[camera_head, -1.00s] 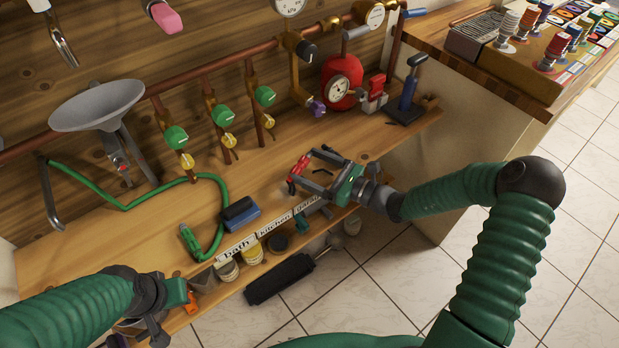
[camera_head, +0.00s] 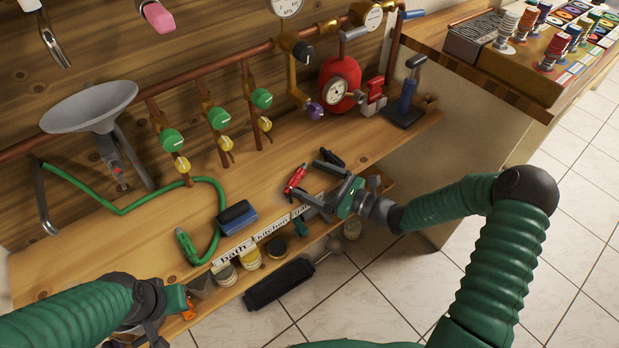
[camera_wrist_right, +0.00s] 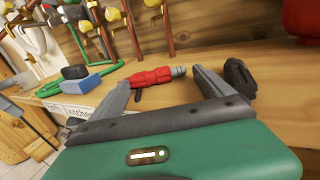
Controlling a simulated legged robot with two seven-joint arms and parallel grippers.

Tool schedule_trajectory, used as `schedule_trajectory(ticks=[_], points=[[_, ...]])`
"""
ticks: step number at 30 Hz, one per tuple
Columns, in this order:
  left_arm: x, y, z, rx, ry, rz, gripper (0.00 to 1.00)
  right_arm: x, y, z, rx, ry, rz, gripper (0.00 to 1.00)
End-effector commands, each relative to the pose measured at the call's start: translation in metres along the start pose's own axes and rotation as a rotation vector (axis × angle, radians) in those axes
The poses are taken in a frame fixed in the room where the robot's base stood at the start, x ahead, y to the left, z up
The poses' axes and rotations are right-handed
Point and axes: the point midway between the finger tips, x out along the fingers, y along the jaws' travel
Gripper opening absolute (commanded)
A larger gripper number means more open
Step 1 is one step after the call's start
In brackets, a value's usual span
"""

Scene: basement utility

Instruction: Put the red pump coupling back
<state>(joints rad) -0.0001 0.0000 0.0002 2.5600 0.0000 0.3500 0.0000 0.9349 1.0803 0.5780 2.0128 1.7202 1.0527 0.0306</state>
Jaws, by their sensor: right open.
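The red pump coupling (camera_head: 295,179) lies on the wooden shelf near its front edge. The right wrist view shows its red body (camera_wrist_right: 150,77) and grey ribbed end, just beyond my fingers. My right gripper (camera_head: 311,182) is open, its fingers pointing left at the coupling; it also shows in the right wrist view (camera_wrist_right: 161,82). I cannot tell whether a finger touches the coupling. The red pump (camera_head: 341,84) with a round dial stands at the back right of the shelf. My left gripper (camera_head: 168,315) is low at the left, partly hidden, its fingers unclear.
A blue-and-black block (camera_head: 237,217) and a green hose (camera_head: 215,205) lie left of the coupling. A small black piece (camera_head: 332,157) lies behind my right gripper. Pipes with green valves (camera_head: 218,118) line the wall. A blue-handled tool (camera_head: 406,95) stands right of the pump.

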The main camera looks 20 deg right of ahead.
Motion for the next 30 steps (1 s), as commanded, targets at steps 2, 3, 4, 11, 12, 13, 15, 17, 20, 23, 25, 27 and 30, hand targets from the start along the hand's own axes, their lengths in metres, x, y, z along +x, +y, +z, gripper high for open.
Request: schedule_trajectory(ticks=[2,3,4,11,12,13,15,17,20,23,25,27,30], points=[[-0.006,0.000,-0.001,0.000,0.000,0.000,0.00,-0.017,-0.001,0.003,0.001,0.002,-0.004,0.91],[-0.008,0.000,-0.002,0.000,0.000,0.000,0.00,-0.028,-0.002,0.003,0.002,0.001,-0.006,0.91],[-0.010,0.000,-0.002,0.000,0.000,0.000,0.00,-0.036,-0.002,0.003,0.002,0.002,-0.006,0.91],[-0.018,0.000,-0.004,0.000,0.000,0.000,0.00,-0.092,-0.002,0.002,0.001,0.000,-0.005,0.91],[-0.019,0.000,-0.004,0.000,0.000,0.000,0.00,-0.098,-0.002,0.002,0.001,-0.001,-0.004,0.91],[-0.019,0.000,-0.004,0.000,0.000,0.000,0.00,-0.102,-0.002,0.001,0.002,-0.001,-0.004,0.91],[-0.019,0.000,-0.005,0.000,0.000,0.000,0.00,-0.108,0.000,0.001,0.001,0.002,0.002,0.91],[-0.019,0.000,-0.005,0.000,0.000,0.000,0.00,-0.106,0.009,-0.001,-0.015,0.023,0.037,0.91],[-0.019,0.000,-0.005,0.000,0.000,0.000,0.00,-0.097,0.052,-0.009,-0.102,0.132,0.208,0.91],[-0.019,0.000,-0.004,0.000,0.000,0.000,0.00,-0.103,0.129,-0.031,-0.327,0.353,0.559,0.91],[-0.019,0.000,-0.004,0.000,0.000,0.000,0.00,-0.131,0.169,-0.047,-0.573,0.528,0.844,0.91],[-0.019,0.000,-0.004,0.000,0.000,0.000,0.00,-0.164,0.181,-0.054,-0.872,0.672,1.105,0.91],[-0.019,0.000,-0.004,0.000,0.000,0.000,0.00,-0.190,0.166,-0.043,-1.348,0.788,1.388,0.91]])
